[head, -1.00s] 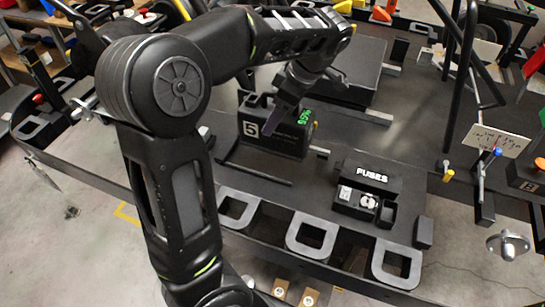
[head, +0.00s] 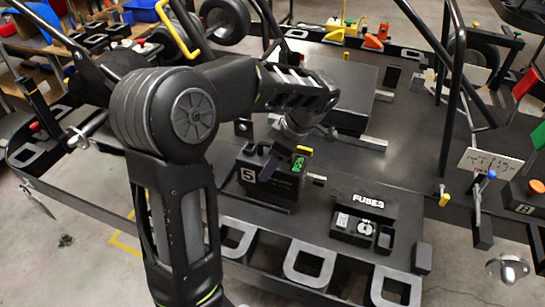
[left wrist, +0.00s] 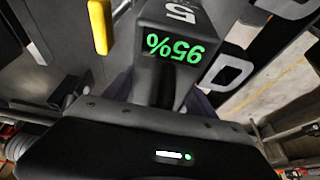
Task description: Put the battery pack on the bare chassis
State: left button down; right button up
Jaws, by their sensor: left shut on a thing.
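The battery pack (head: 268,184) is a black box with a white "5" label and a green display. It is upright over the dark flat deck of the chassis (head: 405,165), with short bars beside it. The pack also shows in the left wrist view (left wrist: 188,22), its display reading 95%. My left gripper (head: 277,160) is above the pack and shut on its handle, which shows between the purple fingers in the left wrist view. Whether the pack's underside touches the deck is hard to tell. My right gripper is not in view.
A black fuse box (head: 363,215) marked FUSES is on the deck to the right of the pack. A large black block (head: 345,88) lies behind it. Upright black tubes (head: 455,90) stand at the right. A yellow lever (left wrist: 100,25) is close to the pack.

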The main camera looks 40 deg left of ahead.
pick_arm(q)
jog(key=shift+r, duration=0.15)
jog(key=shift+f+p, duration=0.35)
jog(key=shift+f, duration=1.5)
jog(key=shift+f, duration=0.1)
jog(key=shift+f, duration=0.15)
jog(key=shift+c, duration=1.4)
grip_release()
